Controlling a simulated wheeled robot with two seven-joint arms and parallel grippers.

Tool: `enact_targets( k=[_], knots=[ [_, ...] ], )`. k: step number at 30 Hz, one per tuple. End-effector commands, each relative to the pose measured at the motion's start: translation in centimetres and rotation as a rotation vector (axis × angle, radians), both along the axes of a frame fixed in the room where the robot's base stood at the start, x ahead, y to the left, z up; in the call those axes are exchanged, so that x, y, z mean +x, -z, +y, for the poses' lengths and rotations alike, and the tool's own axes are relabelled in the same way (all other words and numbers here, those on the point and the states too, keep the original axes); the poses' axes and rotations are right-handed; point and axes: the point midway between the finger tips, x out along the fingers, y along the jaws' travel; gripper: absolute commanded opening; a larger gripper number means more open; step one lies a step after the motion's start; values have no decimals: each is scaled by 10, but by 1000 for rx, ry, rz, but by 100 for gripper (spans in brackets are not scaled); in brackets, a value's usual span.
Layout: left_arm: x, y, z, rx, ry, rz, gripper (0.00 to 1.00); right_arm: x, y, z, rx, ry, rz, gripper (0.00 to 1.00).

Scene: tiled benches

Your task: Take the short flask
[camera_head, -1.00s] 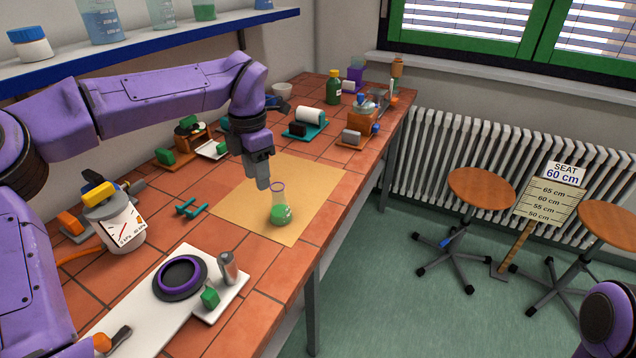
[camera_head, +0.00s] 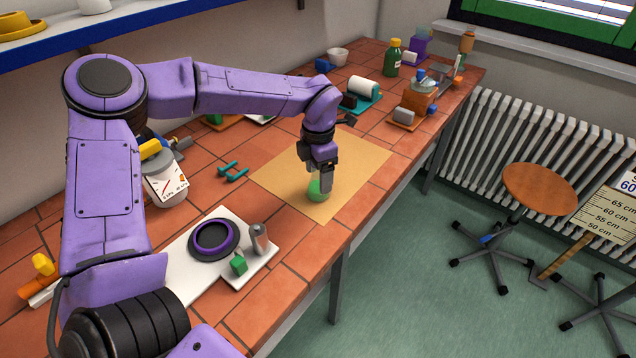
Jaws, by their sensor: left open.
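The short flask (camera_head: 317,192) holds green liquid and stands on the tan mat (camera_head: 275,174) on the tiled bench. My left gripper (camera_head: 323,180) points down at the flask from above, with its fingers at the flask's upper part. The gripper is open. The fingers hide the flask's neck, so I cannot tell whether they touch it. My right gripper is not in view.
A white board (camera_head: 187,258) with a purple-ringed black disc (camera_head: 214,239) lies at the front. A teal holder (camera_head: 233,171) is left of the mat. A green bottle (camera_head: 393,58) and other labware stand at the back. The mat is otherwise clear.

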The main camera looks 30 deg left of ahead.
Motion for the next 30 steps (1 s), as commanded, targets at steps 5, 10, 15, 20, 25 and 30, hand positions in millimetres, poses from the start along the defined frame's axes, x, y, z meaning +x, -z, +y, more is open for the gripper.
enact_targets(
  k=[5, 10, 15, 20, 25, 30],
  knots=[
    [0, 0, 0, -1, 1, -1, 67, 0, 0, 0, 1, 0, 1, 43],
    [0, 0, 0, -1, 1, -1, 12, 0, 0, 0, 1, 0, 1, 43],
    [0, 0, 0, 1, 1, -1, 10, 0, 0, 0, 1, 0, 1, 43],
    [0, -3, 0, 0, 0, -1, 10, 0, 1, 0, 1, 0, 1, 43],
    [1, -24, 0, 1, 0, -4, 10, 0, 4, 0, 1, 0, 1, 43],
    [-24, -64, -15, 0, 4, -8, 10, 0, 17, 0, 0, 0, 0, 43]
  ],
)
